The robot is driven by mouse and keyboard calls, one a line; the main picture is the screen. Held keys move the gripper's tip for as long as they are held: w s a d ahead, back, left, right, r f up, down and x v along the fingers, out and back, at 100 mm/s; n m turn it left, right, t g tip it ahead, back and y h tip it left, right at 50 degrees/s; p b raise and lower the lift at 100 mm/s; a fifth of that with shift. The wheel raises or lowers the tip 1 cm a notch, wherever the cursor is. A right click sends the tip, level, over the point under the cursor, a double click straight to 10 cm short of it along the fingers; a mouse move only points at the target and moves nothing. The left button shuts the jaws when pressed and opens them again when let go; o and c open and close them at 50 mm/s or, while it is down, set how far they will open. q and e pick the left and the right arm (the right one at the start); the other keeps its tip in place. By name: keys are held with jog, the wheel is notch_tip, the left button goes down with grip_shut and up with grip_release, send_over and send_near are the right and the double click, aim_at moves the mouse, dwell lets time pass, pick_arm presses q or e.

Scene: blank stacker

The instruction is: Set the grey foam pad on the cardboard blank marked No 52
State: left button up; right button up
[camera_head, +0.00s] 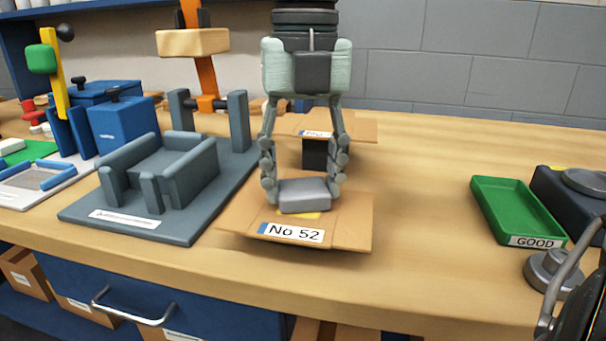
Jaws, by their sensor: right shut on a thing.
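My right gripper (303,185) comes down from the top middle and is shut on the grey foam pad (304,197), with one finger on each side. The pad is level and sits over the rear middle of the cardboard blank marked No 52 (345,221). A strip of yellow on the blank shows just in front of the pad. I cannot tell whether the pad touches the blank. The blank lies on the wooden bench with its label facing front.
Behind, another cardboard blank (358,128) with a partly hidden label lies above a dark block (314,154). A grey fixture (190,222) stands close on the left. A green tray marked GOOD (519,209) is at right. The bench between is clear.

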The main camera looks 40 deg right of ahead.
aim_at(304, 186)
jog(key=shift+f, duration=0.1)
jog(key=o, duration=0.7)
pick_arm(q)
jog(key=shift+r, duration=0.35)
pick_arm(e)
jog(key=shift+o, duration=0.2)
pick_arm(q)
jog(key=shift+f, duration=0.1)
pick_arm(e)
jog(key=shift+r, duration=0.2)
pick_arm(q)
jog(key=shift+w+d+f+p, duration=0.1)
jog(key=shift+w+f+p, duration=0.2)
jog(key=shift+f, duration=0.45)
jog(key=shift+w+d+f+p, duration=0.15)
jog(key=shift+f+p, duration=0.15)
jog(key=shift+f, duration=0.4)
pick_arm(e)
notch_tip(304, 186, up, 12)
pick_arm(q)
jog(key=shift+s+a, duration=0.15)
jog(key=shift+a, duration=0.05)
pick_arm(e)
jog(key=shift+f, duration=0.1)
